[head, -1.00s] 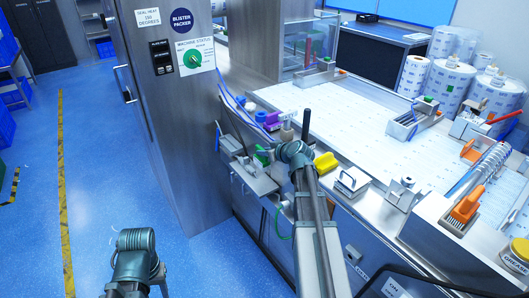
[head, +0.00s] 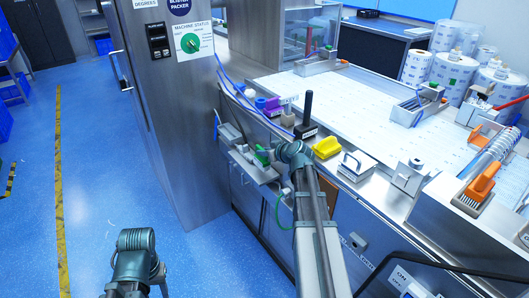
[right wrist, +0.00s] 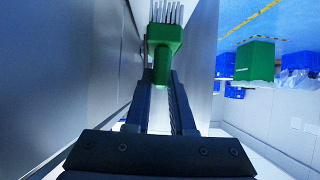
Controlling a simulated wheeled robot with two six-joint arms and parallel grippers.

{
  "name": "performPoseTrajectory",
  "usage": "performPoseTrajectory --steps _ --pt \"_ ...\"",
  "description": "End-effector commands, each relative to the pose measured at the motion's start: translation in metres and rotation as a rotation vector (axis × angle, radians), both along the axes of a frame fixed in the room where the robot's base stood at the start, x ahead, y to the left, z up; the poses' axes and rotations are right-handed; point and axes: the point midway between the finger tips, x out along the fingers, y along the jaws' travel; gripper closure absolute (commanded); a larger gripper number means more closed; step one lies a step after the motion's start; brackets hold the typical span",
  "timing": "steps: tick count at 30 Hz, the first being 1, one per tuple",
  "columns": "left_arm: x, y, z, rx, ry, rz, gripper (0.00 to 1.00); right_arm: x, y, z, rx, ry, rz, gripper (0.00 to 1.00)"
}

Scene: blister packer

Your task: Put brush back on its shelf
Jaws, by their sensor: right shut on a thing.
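A green brush (right wrist: 163,40) with pale bristles shows at the top middle of the right wrist view. My right gripper (right wrist: 161,88) is shut on its green handle. In the head view the green brush (head: 262,154) shows small, left of my right wrist, over or beside a small metal shelf (head: 262,176) on the machine's side. Whether it touches the shelf cannot be told. My right fingers (head: 274,154) are mostly hidden by the wrist there. My left arm shows at the lower left, but its gripper does not show.
An orange brush (head: 483,186) lies on a metal block at the right. A yellow item (head: 327,147), a black-handled tool (head: 307,118) and a purple item (head: 271,106) line the machine's edge. A tall cabinet (head: 172,120) stands left of the shelf.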

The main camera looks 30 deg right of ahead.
Motion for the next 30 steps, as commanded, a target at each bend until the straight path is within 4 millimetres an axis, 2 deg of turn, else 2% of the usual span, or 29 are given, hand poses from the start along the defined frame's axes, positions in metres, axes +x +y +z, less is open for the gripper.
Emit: performPoseTrajectory --steps 1,12,30 --pt "0.0 0.0 -0.007 0.0 0.0 0.0 0.5 0.0 0.0 -0.007 0.0 0.0 0.0 1.0" --pt "0.0 0.0 -0.029 0.0 0.0 0.0 0.5 0.0 0.0 -0.029 0.0 0.0 0.0 1.0" --pt "0.0 0.0 -0.032 0.0 0.0 0.0 0.5 0.0 0.0 -0.032 0.0 0.0 0.0 1.0"
